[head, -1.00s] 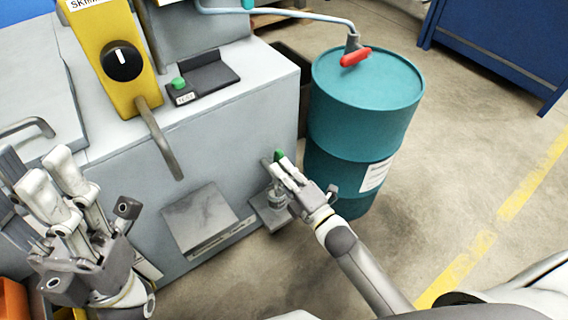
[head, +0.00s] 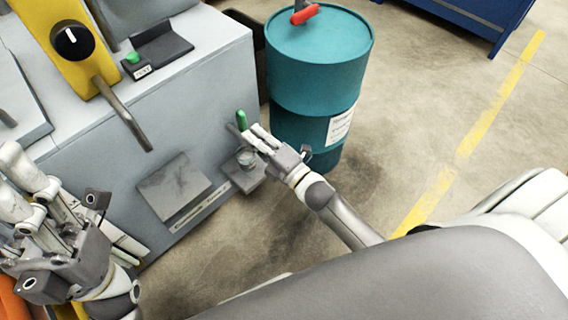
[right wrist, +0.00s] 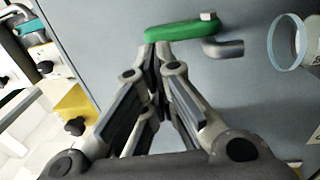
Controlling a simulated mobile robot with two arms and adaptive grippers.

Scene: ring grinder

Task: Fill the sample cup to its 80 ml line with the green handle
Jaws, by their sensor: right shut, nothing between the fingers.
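The green handle (head: 241,119) sits on a short pipe on the front of the grey machine. It also shows in the right wrist view (right wrist: 188,32), with the pipe's bent end beside it. The clear sample cup (head: 246,157) stands on a small shelf below the pipe; its rim shows at the right of the right wrist view (right wrist: 288,42). Its level and 80 ml line cannot be made out. My right gripper (head: 252,134) is shut and empty, its fingertips close by the handle; contact is unclear. My left gripper (head: 10,178) is open and empty at the left edge.
A teal drum (head: 318,70) with a red lever stands just right of the machine, close behind my right gripper. A sloped grey plate (head: 174,190) juts from the machine left of the cup. A yellow panel with a black knob (head: 72,42) is at upper left.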

